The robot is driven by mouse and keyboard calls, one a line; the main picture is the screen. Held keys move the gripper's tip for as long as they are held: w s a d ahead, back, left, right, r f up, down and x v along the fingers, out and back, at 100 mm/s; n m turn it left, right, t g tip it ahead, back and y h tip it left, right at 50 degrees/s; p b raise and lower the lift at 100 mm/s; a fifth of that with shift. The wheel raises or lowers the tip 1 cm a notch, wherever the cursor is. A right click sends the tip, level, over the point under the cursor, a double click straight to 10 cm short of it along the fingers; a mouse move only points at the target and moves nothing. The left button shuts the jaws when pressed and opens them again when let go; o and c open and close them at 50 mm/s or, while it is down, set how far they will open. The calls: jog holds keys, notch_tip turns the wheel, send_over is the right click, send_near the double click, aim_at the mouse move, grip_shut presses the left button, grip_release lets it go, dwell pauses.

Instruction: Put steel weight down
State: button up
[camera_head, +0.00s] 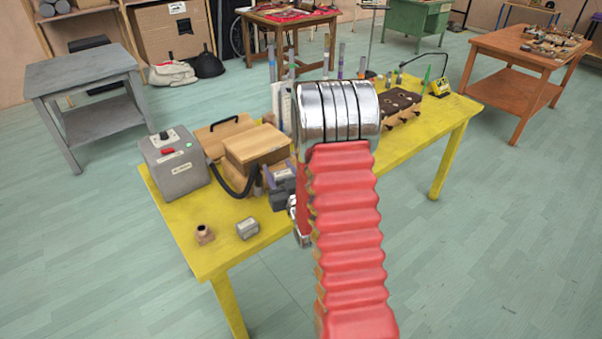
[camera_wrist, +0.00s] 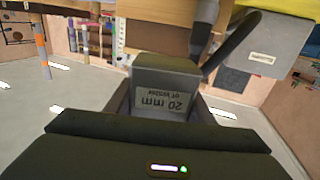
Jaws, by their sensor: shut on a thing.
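The steel weight, a grey block with a pale label reading "20 mm", shows in the wrist view (camera_wrist: 165,72). It sits between the dark fingers of my gripper (camera_wrist: 163,108), which is shut on it. In the head view the weight (camera_head: 284,174) is above the yellow table (camera_head: 213,247), near its front edge and just right of the wooden box. My gripper (camera_head: 284,192) is partly hidden there behind my red arm. Whether the weight touches the table cannot be told.
A grey control box (camera_head: 175,168) with a black hose stands left of a wooden box (camera_head: 257,147). A small grey block (camera_head: 247,228) and a brown fitting (camera_head: 205,234) lie at the front left. Bare yellow surface lies around them. Upright tubes (camera_head: 272,62) stand behind.

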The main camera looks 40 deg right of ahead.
jog(key=w+a+r+n+y, duration=0.1)
jog(key=w+a+y, duration=0.1)
jog(key=a, duration=1)
jog(key=w+a+r+n+y, duration=0.1)
jog(key=w+a, duration=0.3)
jog(key=a, duration=0.9)
jog(key=shift+r+n+t+y, duration=0.3)
jog(key=shift+n+y, duration=0.2)
jog(key=shift+y, duration=0.3)
jog(key=shift+a, duration=0.1)
